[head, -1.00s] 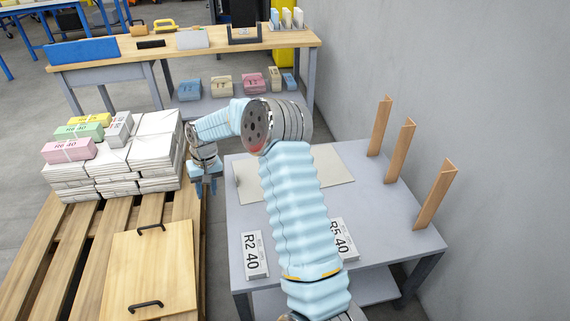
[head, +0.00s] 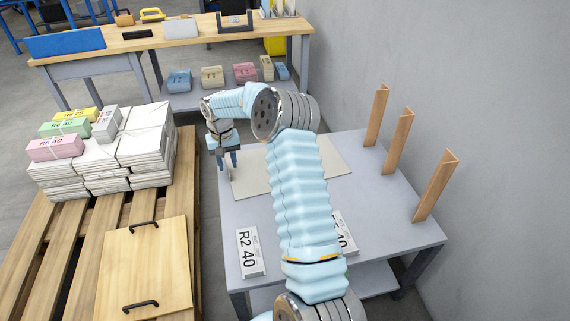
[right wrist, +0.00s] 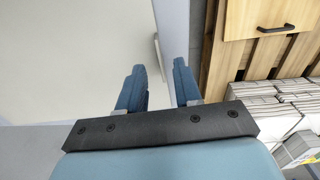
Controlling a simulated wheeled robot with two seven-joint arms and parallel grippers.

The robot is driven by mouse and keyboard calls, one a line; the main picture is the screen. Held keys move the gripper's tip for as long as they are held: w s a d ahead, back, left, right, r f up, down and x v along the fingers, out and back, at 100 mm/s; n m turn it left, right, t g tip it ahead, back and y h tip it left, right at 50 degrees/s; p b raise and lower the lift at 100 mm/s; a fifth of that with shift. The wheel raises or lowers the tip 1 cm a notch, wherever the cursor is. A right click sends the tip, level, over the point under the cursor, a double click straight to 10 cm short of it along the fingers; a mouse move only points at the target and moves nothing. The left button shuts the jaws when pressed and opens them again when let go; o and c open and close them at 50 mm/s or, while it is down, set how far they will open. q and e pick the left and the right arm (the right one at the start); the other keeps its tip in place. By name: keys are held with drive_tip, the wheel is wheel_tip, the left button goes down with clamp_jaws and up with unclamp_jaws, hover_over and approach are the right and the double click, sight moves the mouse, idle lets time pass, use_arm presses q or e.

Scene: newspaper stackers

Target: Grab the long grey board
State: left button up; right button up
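The long grey board is a flat, pale grey sheet (head: 252,178) lying on the grey table (head: 262,215) in the head view, partly hidden behind my right arm. My right gripper (head: 230,160) points down at the board's left edge. In the right wrist view, its two blue fingers (right wrist: 160,88) are apart with nothing held, and the pale board (right wrist: 75,60) fills the left side. The board's edge shows between the fingers; I cannot tell how high they are above it. My left gripper is not in view.
Three wooden uprights (head: 398,140) stand along the table's right side by the wall. Labelled R2 40 (head: 249,252) and another plate lie at the front. A pallet (head: 110,215) with paper bundles (head: 146,140) and a handled wooden board (head: 150,265) is left. A workbench stands behind.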

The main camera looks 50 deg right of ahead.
wheel_tip(320, 180, down, 3)
drive_tip(key=shift+r, duration=0.15)
clamp_jaws()
idle(0.4)
